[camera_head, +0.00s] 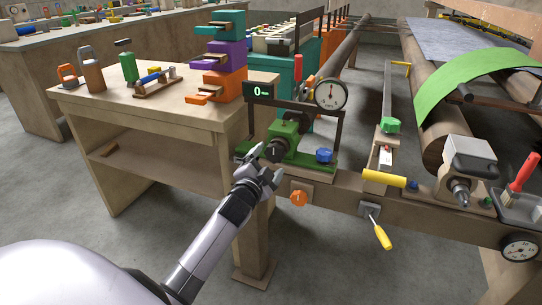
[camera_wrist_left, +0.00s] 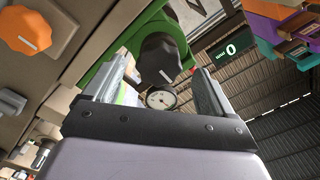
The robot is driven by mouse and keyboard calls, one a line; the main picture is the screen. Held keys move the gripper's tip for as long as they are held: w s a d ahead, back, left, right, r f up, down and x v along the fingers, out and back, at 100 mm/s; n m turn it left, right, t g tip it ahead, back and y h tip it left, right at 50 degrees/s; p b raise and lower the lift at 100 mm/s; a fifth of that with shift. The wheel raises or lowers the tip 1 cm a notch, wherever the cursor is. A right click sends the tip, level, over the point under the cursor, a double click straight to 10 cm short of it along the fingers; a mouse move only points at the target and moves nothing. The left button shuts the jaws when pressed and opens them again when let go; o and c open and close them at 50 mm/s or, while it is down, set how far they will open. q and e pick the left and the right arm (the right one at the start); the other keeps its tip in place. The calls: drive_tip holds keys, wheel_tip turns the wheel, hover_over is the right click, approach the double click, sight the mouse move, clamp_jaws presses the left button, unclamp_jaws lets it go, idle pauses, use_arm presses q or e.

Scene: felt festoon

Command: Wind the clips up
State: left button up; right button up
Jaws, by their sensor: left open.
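My left gripper (camera_head: 267,166) is open in front of a green machine (camera_head: 291,139) on the beam. A dark knob (camera_head: 274,151) sits on the machine's near side, just beyond the fingertips. In the left wrist view the same dark knob (camera_wrist_left: 160,58) shows ahead, roughly between the two open fingers (camera_wrist_left: 158,88), and I cannot tell whether they touch it. A counter display (camera_head: 260,91) above reads 0. A round dial (camera_head: 330,94) stands behind the machine. I cannot make out any clips for certain. My right gripper is not in view.
An orange knob (camera_head: 298,198) sits on the beam's front below, and a blue knob (camera_head: 324,155) to the right. A yellow-handled lever (camera_head: 382,236) hangs from the beam. A wooden bench (camera_head: 165,110) with tools and stacked bins stands left. Open floor (camera_head: 60,200) lies front left.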

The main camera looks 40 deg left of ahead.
use_arm(q)
drive_tip(key=v, duration=0.3)
drive_tip(key=shift+s, duration=0.35)
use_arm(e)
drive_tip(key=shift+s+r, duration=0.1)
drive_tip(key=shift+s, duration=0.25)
use_arm(q)
drive_tip(key=s+d+f+n+g+h, duration=0.35)
drive_tip(key=s+d+f, duration=0.6)
drive_tip(key=s, duration=0.35)
drive_tip(key=s+d+f+n+g+h, duration=0.2)
drive_tip(key=s+d+f+g+h, duration=0.2)
drive_tip(key=s+d+f, duration=0.7)
wheel_tip(320, 180, up, 18)
drive_tip(key=s+a+p, duration=0.1)
drive_tip(key=a+p, duration=0.1)
drive_tip(key=p, duration=1.5)
drive_tip(key=shift+s+a+f+y+p, duration=0.2)
drive_tip(key=shift+s+a+y+p, duration=0.15)
drive_tip(key=shift+s+a+y, duration=0.1)
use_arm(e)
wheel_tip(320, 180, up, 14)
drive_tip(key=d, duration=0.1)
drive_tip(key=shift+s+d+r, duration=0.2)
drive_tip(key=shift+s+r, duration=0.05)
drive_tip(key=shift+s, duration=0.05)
use_arm(q)
drive_tip(key=shift+t, duration=0.25)
